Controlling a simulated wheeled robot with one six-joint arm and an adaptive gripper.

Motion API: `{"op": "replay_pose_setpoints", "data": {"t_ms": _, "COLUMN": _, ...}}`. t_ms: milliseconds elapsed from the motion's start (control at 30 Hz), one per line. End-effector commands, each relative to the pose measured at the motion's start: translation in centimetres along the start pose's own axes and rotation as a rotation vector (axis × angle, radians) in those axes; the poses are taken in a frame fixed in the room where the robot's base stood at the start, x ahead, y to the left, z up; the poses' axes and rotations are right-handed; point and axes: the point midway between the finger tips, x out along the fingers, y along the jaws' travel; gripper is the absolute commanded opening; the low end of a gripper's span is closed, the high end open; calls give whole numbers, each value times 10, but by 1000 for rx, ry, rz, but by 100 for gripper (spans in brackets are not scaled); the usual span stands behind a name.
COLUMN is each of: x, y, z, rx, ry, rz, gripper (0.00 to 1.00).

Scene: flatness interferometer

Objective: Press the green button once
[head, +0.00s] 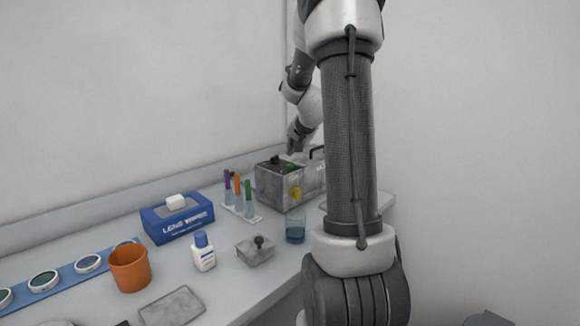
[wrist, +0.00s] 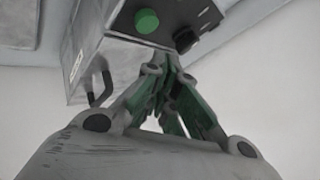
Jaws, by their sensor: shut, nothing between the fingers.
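The green button (wrist: 147,21) is a round raised cap on the face of a grey metal box (wrist: 110,50). In the head view the same grey box (head: 283,186) stands at the back of the bench, and a small patch of green shows on its top. My gripper (wrist: 172,70) is shut and empty, with its fingertips beside the box near a black knob (wrist: 186,39). In the wrist view the fingertips are below and to the right of the button, apart from it. In the head view my gripper (head: 296,150) is just above the box.
A rack with coloured-cap tubes (head: 240,200) stands left of the box. A beaker (head: 295,230), a lidded block (head: 256,251), a white bottle (head: 203,253), a blue wipes box (head: 178,218) and an orange cup (head: 130,268) stand on the bench.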

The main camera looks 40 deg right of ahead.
Motion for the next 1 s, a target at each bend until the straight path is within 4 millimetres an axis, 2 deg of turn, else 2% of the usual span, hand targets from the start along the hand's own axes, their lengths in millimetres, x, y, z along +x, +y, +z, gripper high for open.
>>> {"op": "replay_pose_setpoints", "data": {"t_ms": 300, "x": 13, "y": 10, "z": 10, "rx": 0, "ry": 1, "rz": 0, "gripper": 0}}
{"op": "replay_pose_setpoints", "data": {"t_ms": 1000, "x": 14, "y": 10, "z": 10, "rx": -1, "ry": 1, "rz": 0, "gripper": 0}}
